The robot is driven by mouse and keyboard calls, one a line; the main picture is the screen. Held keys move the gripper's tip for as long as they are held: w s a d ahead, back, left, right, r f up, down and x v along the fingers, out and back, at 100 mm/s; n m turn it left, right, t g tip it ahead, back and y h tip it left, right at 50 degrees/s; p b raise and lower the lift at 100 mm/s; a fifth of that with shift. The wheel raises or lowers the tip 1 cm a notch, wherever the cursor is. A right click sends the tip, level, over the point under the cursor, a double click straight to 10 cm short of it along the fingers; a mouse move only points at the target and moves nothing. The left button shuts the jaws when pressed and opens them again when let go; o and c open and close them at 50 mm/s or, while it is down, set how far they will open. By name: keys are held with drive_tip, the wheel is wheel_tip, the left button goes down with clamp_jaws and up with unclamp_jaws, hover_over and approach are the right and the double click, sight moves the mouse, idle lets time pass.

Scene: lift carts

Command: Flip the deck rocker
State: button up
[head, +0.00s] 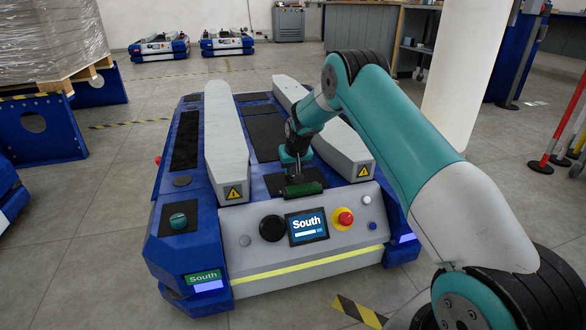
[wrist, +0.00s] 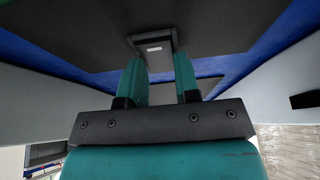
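The South cart (head: 250,235) is a blue and grey lift cart with a "South" screen (head: 307,227) on its front panel. My gripper reaches down to its deck between the two pale rails, near the front edge. In the wrist view my gripper (wrist: 159,72) is open, its two teal fingers apart. A small dark block with a light label (wrist: 154,49), which looks like the deck rocker, shows between and just beyond the fingertips. I cannot tell whether they touch it. In the head view my gripper and arm hide the rocker.
The front panel also bears a red button on yellow (head: 344,218) and a black round knob (head: 272,228). A loaded pallet (head: 50,45) stands at left, a white pillar (head: 465,75) at right. Two more carts (head: 158,47) are far back. Grey floor lies open around the cart.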

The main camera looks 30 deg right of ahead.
drive_tip(key=shift+c, duration=1.2)
drive_tip(key=shift+w+r+g+p, duration=0.1)
drive_tip(key=shift+r+g+p, duration=0.2)
drive_tip(key=shift+p, duration=0.75)
drive_tip(key=shift+w+g+p, duration=0.1)
drive_tip(key=shift+g+p, duration=0.2)
drive_tip(key=shift+p, duration=0.3)
drive_tip(key=shift+w+d+f+g+y+p, duration=0.1)
drive_tip(key=shift+f+g+y+p, duration=0.25)
drive_tip(key=shift+g, duration=0.35)
drive_tip(key=o, duration=0.9)
drive_tip(key=r+p, duration=0.2)
drive_tip(key=r, duration=0.3)
drive_tip(key=s+r+p, duration=0.1)
drive_tip(key=r+p, duration=0.2)
drive_tip(key=r, duration=0.3)
drive_tip(key=s+r+p, duration=0.1)
drive_tip(key=r+p, duration=0.2)
drive_tip(key=r, duration=0.3)
drive_tip(key=shift+s+a+r, duration=0.15)
drive_tip(key=shift+a, duration=0.2)
